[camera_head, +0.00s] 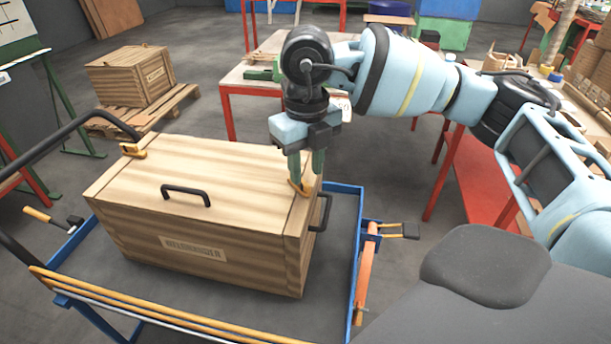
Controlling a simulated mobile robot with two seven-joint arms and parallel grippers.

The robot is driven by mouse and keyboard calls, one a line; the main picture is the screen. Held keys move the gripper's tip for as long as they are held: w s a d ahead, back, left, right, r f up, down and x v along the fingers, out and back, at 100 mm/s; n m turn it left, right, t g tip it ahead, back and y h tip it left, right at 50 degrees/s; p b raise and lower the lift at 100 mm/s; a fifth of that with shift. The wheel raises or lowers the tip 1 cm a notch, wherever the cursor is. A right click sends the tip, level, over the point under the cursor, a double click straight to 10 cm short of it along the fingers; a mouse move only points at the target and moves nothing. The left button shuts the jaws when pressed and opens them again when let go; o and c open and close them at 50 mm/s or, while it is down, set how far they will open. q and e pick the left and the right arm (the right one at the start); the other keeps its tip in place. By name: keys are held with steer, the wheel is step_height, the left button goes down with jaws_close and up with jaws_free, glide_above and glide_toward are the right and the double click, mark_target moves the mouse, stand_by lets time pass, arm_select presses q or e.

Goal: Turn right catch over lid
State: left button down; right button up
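A wooden crate (180,243) with a flat lid (240,165) stands on a blue-rimmed cart. The right catch (298,187), a small orange-yellow piece, is at the lid's right end. My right gripper (306,177) points down over it, its two green fingers apart. One fingertip is at the catch and partly covers it; I cannot tell whether they touch. The left catch (132,151), yellow and black, is at the lid's far left end. My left gripper is out of view.
The blue-rimmed cart (341,258) has orange bars (130,302) in front. A red-legged table (228,112) stands behind, and another crate (131,77) on a pallet is at back left.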

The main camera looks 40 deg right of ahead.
steer(key=shift+f, duration=1.5)
steer(key=shift+c, duration=0.2)
jaws_close()
